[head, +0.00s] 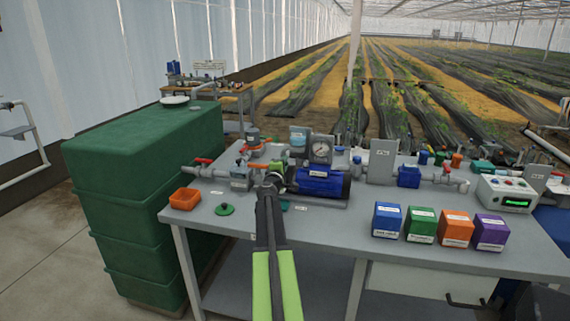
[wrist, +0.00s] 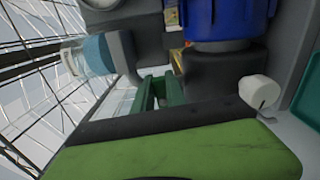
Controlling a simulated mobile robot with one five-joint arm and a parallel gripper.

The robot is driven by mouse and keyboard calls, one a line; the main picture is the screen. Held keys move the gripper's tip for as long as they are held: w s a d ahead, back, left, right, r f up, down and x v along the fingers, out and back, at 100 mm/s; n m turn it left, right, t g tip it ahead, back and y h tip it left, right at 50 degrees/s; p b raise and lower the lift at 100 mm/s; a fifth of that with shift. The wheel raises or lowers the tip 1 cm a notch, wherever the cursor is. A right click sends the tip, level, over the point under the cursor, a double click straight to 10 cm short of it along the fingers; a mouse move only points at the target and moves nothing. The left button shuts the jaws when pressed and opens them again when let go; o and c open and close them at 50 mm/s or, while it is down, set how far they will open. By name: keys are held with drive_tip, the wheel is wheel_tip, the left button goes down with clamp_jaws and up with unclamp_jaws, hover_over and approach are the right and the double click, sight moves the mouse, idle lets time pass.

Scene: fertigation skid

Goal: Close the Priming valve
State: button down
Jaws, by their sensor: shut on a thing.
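My gripper (head: 272,182) reaches over the bench to the left end of the blue pump (head: 319,182). It is shut at a small green part, which I take to be the Priming valve's handle; it shows just behind the jaws (head: 277,165). In the wrist view a green forked part (wrist: 158,92) stands beyond my green and black gripper body. The jaws hide much of the valve, and its label cannot be read. I cannot tell from the picture how far the handle is turned.
A pressure gauge (head: 320,149) stands behind the pump. A red-handled valve (head: 203,161) and an orange tray (head: 185,198) are at the left. Blue, green (head: 421,224), orange and purple boxes stand at the front right. A control box (head: 505,194) is at the right end.

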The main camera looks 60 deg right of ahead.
drive_tip(key=shift+w+a+f+m, duration=0.1)
drive_tip(key=shift+w+m, duration=0.1)
drive_tip(key=shift+m, duration=0.4)
drive_tip(key=c, duration=1.4)
unclamp_jaws()
drive_tip(key=shift+o, duration=0.2)
drive_tip(key=shift+s, duration=0.1)
drive_tip(key=shift+s+a, duration=0.15)
drive_tip(key=shift+a, duration=0.2)
drive_tip(key=v, duration=1.6)
drive_tip(key=shift+a, duration=0.3)
